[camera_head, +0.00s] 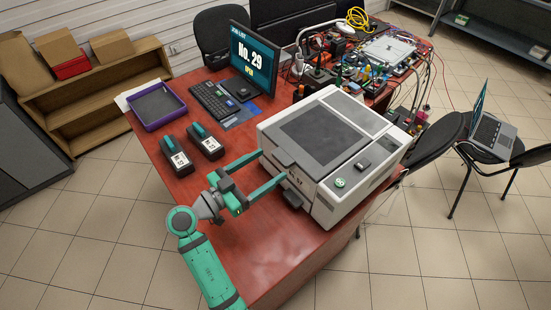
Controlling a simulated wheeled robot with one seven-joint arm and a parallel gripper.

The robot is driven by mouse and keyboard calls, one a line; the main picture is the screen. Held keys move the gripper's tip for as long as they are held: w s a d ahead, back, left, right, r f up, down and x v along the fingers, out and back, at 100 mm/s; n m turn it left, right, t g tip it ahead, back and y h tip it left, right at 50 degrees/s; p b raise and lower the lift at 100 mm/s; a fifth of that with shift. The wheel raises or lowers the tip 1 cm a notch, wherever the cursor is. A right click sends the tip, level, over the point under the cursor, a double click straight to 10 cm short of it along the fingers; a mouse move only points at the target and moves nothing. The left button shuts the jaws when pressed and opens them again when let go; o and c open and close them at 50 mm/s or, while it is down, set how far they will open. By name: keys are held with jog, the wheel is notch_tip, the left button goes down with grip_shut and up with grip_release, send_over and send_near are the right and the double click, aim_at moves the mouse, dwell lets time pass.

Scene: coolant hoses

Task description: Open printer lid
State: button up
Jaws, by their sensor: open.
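The printer (372,190) is a large white box on the red-brown table, with dark panels on top. Its lid (318,134) lies flat and looks closed. A round green button (340,183) and a small dark panel are on its front right top corner. A dark piece (293,199) sticks out low on its front left side. My green gripper (272,166) is open, its two long fingers spread at the printer's left front edge. The fingertips are close to the printer; I cannot tell whether they touch it. Nothing shows between the fingers.
Two small black devices (176,161) stand on the table left of my gripper. A purple tray (156,106), a keyboard (213,101) and a monitor (252,60) are behind. Cables and electronics (362,68) crowd the far end. The table's front left part is clear.

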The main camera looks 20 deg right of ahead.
jog(key=shift+x, duration=2.1)
jog(key=c, duration=1.4)
jog(key=shift+d+r, duration=0.1)
jog(key=shift+c, duration=0.5)
